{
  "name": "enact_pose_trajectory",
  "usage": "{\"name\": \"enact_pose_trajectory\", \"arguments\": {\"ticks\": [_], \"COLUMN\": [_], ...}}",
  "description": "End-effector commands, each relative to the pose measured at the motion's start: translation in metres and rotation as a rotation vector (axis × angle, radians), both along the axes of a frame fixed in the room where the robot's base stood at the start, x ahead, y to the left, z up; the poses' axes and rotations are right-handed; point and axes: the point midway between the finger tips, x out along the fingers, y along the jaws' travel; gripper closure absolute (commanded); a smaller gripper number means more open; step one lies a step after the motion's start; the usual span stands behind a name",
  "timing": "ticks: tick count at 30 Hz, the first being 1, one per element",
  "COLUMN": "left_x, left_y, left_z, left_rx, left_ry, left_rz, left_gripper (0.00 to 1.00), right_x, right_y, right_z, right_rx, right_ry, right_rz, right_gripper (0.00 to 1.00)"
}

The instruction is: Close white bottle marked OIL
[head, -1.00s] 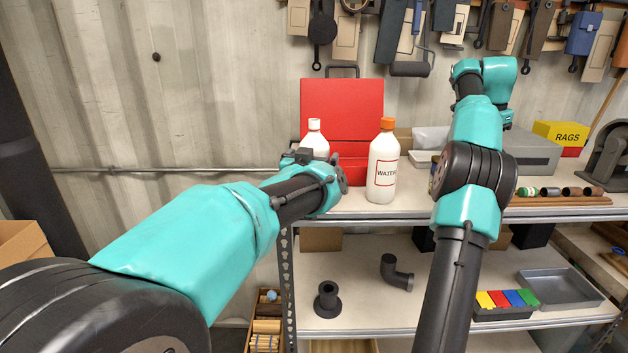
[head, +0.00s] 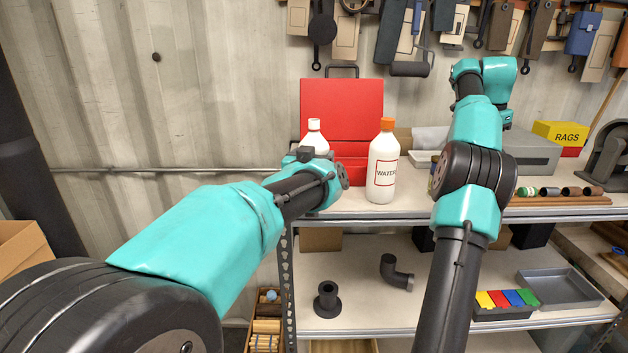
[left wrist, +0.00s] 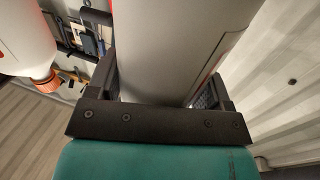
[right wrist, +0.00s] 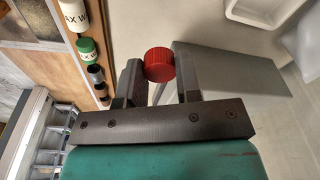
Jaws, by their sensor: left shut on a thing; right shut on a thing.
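A white bottle (head: 315,138) stands at the left end of the shelf top, mostly behind my left wrist. Its top looks white, with no red cap on it; its lettering is not readable. My left gripper (left wrist: 160,82) is shut around the bottle body, which fills the left wrist view (left wrist: 180,45). My right gripper (right wrist: 150,80) is shut on a small red cap (right wrist: 159,65), held up apart from the bottle. In the head view the right fingers are hidden behind my right arm.
A white WATER bottle (head: 382,165) with an orange cap stands just right of my left gripper. A red toolbox (head: 340,105) is behind both bottles. A grey box (head: 532,153) and yellow RAGS box (head: 562,134) are at right. The shelf front (head: 400,203) is clear.

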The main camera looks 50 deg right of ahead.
Motion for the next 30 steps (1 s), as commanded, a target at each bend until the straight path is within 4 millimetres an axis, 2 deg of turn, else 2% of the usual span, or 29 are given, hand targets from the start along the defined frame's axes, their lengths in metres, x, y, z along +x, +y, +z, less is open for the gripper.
{"name": "enact_pose_trajectory", "arguments": {"ticks": [2,12,20,30], "left_x": [0.0,0.0,0.0,0.0], "left_y": [0.0,0.0,0.0,0.0], "left_z": [0.0,0.0,0.002,0.023], "left_rx": [0.0,-0.001,-0.001,-0.002], "left_ry": [0.0,0.0,0.0,-0.001], "left_rz": [0.0,0.0,0.0,0.001], "left_gripper": [0.38,0.71,0.71,0.71], "right_x": [0.0,0.0,0.0,0.0], "right_y": [0.0,0.0,0.0,0.0], "right_z": [0.0,0.0,0.0,0.0], "right_rx": [0.0,0.0,0.0,0.0], "right_ry": [0.0,0.0,0.0,0.0], "right_rz": [0.0,0.0,0.0,0.0], "right_gripper": [0.9,0.9,0.9,0.9]}}
